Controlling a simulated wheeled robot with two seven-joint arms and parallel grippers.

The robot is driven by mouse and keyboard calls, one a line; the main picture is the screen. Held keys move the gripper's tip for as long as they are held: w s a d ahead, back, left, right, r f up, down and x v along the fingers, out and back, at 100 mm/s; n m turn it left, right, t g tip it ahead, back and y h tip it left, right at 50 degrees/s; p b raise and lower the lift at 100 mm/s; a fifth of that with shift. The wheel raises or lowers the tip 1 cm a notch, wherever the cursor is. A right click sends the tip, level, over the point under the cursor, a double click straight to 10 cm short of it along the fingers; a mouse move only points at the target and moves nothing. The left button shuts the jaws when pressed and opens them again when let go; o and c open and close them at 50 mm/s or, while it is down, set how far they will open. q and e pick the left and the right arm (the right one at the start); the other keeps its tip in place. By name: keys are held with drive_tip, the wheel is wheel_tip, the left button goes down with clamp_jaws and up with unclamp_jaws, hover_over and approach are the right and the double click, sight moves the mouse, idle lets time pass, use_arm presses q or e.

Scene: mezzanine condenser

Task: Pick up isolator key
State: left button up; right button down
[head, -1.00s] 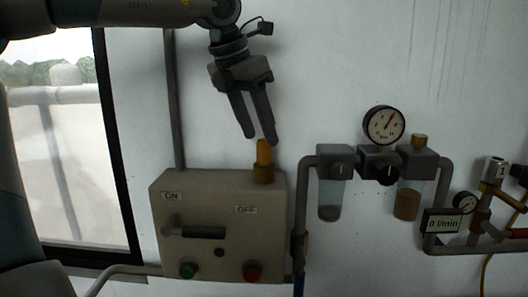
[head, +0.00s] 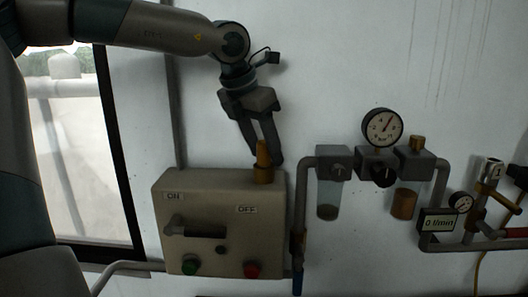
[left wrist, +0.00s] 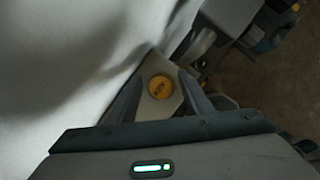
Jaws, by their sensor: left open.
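The isolator key, an orange-yellow cylinder (head: 263,154), stands upright in a brass collar on top of a beige switch box (head: 213,265). In the left wrist view its round yellow top (left wrist: 160,87) with a dark slot lies between the two fingers. My left gripper (head: 269,159) points down over the key, open, with its fingertips beside it. The wrist view shows a gap between each finger (left wrist: 160,98) and the key. The lower key is hidden in the collar. My right gripper is not in view.
The box front carries ON and OFF labels, a grey lever (head: 195,230), a green button (head: 190,264) and a red button (head: 252,270). Right of it are piping, filter bowls, a round gauge (head: 382,127) and a flow display (head: 438,222). A window is at left.

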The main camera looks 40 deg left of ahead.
use_arm(q)
drive_tip(key=shift+c, duration=0.3)
drive_tip(key=c, duration=1.1)
drive_tip(key=shift+r, duration=0.2)
drive_tip(key=shift+r+b, duration=0.55)
drive_tip(key=shift+r, duration=0.05)
wheel_tip(320, 180, up, 2)
drive_tip(key=shift+r+b, duration=0.25)
drive_tip(key=shift+b, duration=0.4)
drive_tip(key=d+r+b, duration=0.3)
drive_tip(key=d+r, duration=0.4)
drive_tip(key=d, duration=0.4)
drive_tip(key=shift+d, duration=0.35)
